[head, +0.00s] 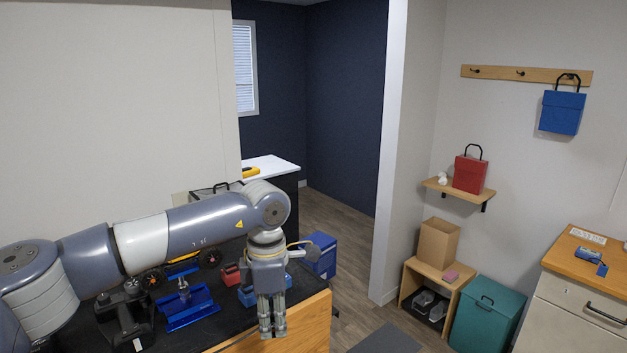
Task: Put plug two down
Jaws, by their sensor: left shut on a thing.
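My left gripper (272,328) points down in the lower middle of the head view, in front of the wooden side of the black-topped workbench (230,331). Its fingers are shut on plug two, but the plug is too small and too covered by the fingers to make out. From this view I cannot tell how high the fingertips are relative to the bench top. My right gripper is out of view.
On the bench are a blue metal stand (190,308), a black device (125,318), a red box (231,275) and a crawler's black wheels (154,278), partly behind my arm. A blue case (320,255) stands beyond the bench.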

